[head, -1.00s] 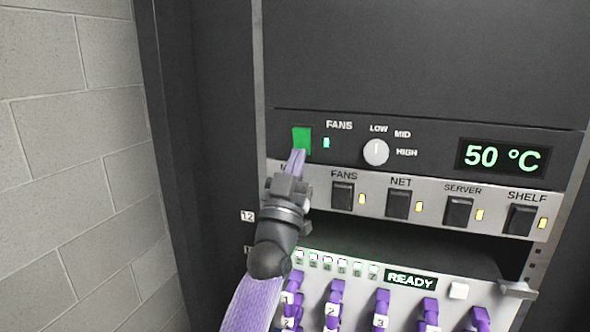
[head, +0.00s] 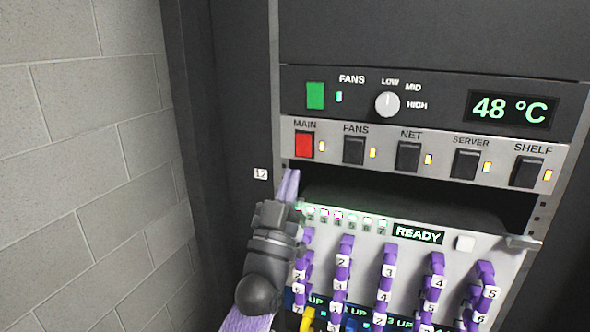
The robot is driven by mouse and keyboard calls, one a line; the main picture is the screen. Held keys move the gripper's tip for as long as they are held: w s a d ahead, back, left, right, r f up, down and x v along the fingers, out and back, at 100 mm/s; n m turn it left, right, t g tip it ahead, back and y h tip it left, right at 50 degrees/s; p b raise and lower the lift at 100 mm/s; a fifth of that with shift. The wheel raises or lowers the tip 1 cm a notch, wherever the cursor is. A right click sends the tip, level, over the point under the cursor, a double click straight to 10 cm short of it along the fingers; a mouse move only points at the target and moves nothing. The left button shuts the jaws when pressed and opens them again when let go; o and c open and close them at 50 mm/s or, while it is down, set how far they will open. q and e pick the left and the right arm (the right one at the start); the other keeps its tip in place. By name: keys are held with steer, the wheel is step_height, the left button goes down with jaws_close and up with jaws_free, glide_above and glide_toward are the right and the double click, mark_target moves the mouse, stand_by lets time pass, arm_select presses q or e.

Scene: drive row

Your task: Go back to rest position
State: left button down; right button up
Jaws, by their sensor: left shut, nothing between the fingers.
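My left gripper (head: 288,184) is in the head view at lower centre-left, on a dark grey wrist with a purple arm. Its purple fingers are shut and empty. They point up, just below the red MAIN switch (head: 304,145), and look apart from it. The green fan button (head: 315,95) is lit above, beside the FANS dial (head: 387,104). My right gripper is not in view.
The rack display (head: 510,108) reads 48 °C. A row of black switches, including the SHELF switch (head: 528,172), has amber lights. Below is a drive shelf (head: 465,243) with purple numbered handles and a READY display (head: 418,234). A block wall (head: 95,180) stands left.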

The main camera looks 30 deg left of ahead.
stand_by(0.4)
